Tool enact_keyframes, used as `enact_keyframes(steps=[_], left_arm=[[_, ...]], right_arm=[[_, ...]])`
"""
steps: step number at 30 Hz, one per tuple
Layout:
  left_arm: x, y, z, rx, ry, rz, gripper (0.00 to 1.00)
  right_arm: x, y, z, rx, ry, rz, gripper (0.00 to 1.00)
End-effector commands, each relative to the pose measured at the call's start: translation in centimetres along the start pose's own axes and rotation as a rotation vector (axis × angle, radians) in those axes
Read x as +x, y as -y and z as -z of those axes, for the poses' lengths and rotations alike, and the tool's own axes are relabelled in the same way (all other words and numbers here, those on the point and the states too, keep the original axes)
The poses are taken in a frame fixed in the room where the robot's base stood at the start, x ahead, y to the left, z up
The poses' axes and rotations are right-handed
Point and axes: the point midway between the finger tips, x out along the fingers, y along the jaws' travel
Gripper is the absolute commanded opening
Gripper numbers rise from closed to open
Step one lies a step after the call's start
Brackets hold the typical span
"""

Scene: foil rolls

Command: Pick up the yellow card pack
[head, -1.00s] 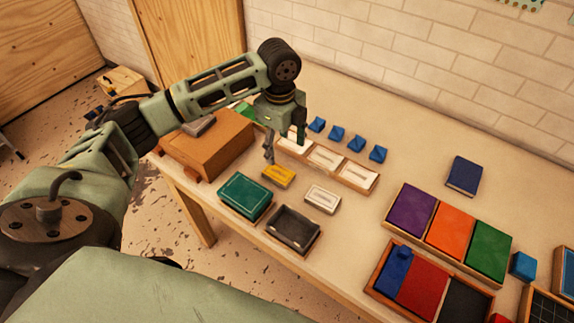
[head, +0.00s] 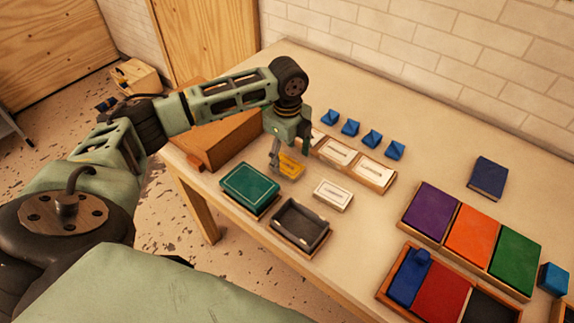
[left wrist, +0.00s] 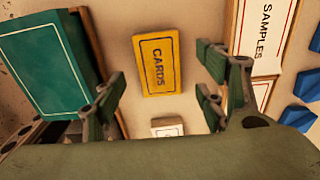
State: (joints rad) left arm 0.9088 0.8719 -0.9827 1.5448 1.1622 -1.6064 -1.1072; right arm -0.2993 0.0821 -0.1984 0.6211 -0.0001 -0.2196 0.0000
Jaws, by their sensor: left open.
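The yellow card pack (head: 291,166) lies flat on the table in the head view, partly hidden behind a finger of my left gripper. In the left wrist view the yellow card pack (left wrist: 157,64) shows whole, with "CARDS" on its face. My left gripper (head: 288,158) is above it with its fingers pointing down. In the left wrist view my left gripper (left wrist: 163,95) is open, with a finger on each side of the pack and nothing held. My right gripper is not in view.
A green box (head: 250,189) is left of the pack, a dark tray (head: 299,227) and a white pack (head: 333,195) in front. A tray of white sample boxes (head: 375,171) is to the right, with several blue blocks (head: 372,139) behind. A wooden box (head: 224,141) stands at left.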

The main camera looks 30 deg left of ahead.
Motion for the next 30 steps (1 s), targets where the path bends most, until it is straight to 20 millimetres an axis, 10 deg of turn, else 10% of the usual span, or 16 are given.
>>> enact_keyframes(steps=[14,30], left_arm=[[3.0,-0.2,0.0,0.0,0.001,0.0,0.66],[3.0,-0.1,0.0,0.0,0.0,0.0,0.19]], right_arm=[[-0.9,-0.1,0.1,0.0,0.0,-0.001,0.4],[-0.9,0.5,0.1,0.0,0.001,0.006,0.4]])
